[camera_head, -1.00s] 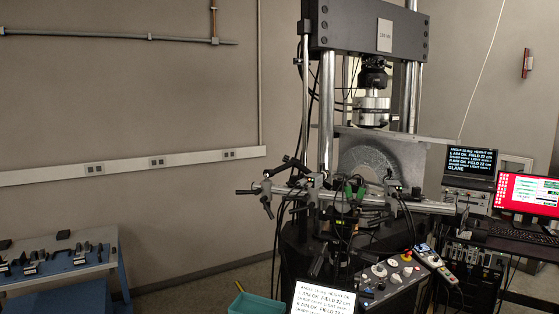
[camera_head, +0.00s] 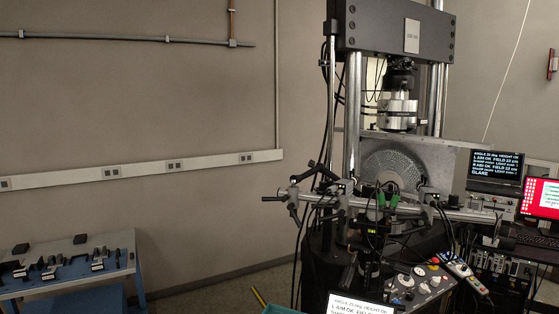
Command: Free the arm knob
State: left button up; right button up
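The testing machine (camera_head: 378,28) stands right of centre, with a load cell (camera_head: 397,108) above a grey plate specimen (camera_head: 440,158) that has a round lattice patch (camera_head: 395,165). A horizontal rail (camera_head: 462,213) crosses in front of it and carries black clamps and jointed arms (camera_head: 318,178). Dark knob-like parts show at the left end of the rail (camera_head: 275,199), but I cannot tell which is the arm knob. Neither of my grippers is in view.
A blue-grey bench (camera_head: 65,278) with small dark parts stands at lower left. A control box (camera_head: 415,285) with knobs, a white text screen (camera_head: 352,304) and monitors (camera_head: 538,198) are at right. Open floor (camera_head: 210,297) lies between bench and machine.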

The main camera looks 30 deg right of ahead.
aim_at(311, 164)
jog(key=i, duration=1.2)
jog(key=i+j, duration=0.1)
jog(key=i, duration=1.1)
